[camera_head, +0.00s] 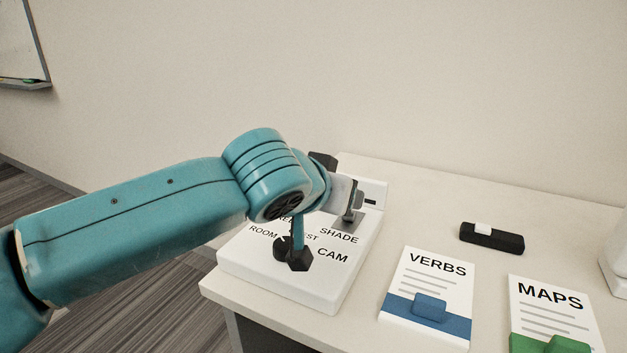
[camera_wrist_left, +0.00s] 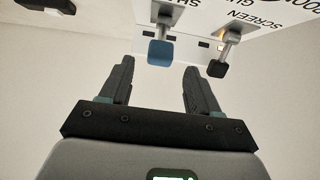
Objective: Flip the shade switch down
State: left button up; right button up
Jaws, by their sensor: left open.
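The white switch panel (camera_head: 325,285) stands on the table, with labels including SHADE, CAM and ROOM. The shade switch (camera_head: 355,203) is a grey lever rising from a grey plate beside the SHADE label, its end partly hidden by my left wrist. In the left wrist view, where the panel appears upside down, it shows a blue-tipped lever (camera_wrist_left: 161,52). My left gripper (camera_wrist_left: 157,68) is open and empty. The blue tip appears in the gap between its fingertips, slightly beyond them; contact is not visible. My right gripper is not in view.
A black-tipped lever (camera_wrist_left: 220,68) by the SCREEN label stands right of the blue one in the wrist view. Dark knobs (camera_head: 299,260) sit near the CAM label. VERBS (camera_head: 428,275) and MAPS (camera_head: 552,300) cards and a black device (camera_head: 491,238) lie right of the panel.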

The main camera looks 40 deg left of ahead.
pick_arm(q)
jog(key=p+v, duration=0.3)
jog(key=v, duration=0.8)
jog(key=shift+s+r, duration=0.2)
jog(key=shift+s, duration=0.1)
